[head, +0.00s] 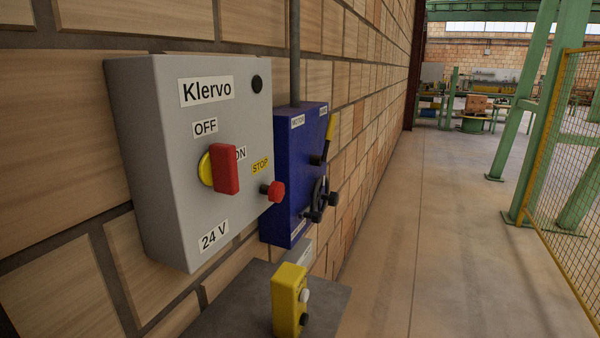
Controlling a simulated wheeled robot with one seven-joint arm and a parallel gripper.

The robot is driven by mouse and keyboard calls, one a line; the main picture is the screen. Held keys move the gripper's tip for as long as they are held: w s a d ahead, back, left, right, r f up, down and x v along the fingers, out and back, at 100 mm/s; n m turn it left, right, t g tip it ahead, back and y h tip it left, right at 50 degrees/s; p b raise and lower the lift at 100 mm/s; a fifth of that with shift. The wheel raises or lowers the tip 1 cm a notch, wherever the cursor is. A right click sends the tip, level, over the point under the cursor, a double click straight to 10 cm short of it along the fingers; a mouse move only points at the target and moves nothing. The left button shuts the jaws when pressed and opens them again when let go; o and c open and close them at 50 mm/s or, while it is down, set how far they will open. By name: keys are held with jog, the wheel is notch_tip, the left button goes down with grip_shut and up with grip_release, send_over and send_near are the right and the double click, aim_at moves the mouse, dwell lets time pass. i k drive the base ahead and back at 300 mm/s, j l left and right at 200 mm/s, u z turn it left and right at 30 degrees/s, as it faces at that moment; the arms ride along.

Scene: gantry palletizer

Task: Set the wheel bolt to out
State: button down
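A black handwheel (319,194) is on the front of a blue box (288,170) on the brick wall, seen at a steep angle. Small black knobs show at the wheel, one at its right (333,198) and one at its lower edge (316,216). I cannot tell which part is the wheel bolt, nor whether it is in or out. A lever with a yellow grip (330,128) slants upward above the wheel. My gripper is not in view.
Nearer, a grey Klervo box (195,110) carries a red rotary switch (225,168) and a red stop button (274,191). A yellow control box (288,300) stands on a dark surface (235,305) below. The floor to the right is clear up to a yellow mesh fence (565,150).

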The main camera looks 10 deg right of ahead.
aim_at(316, 216)
jog(key=i+l, duration=1.1)
jog(key=i+l+u, duration=0.05)
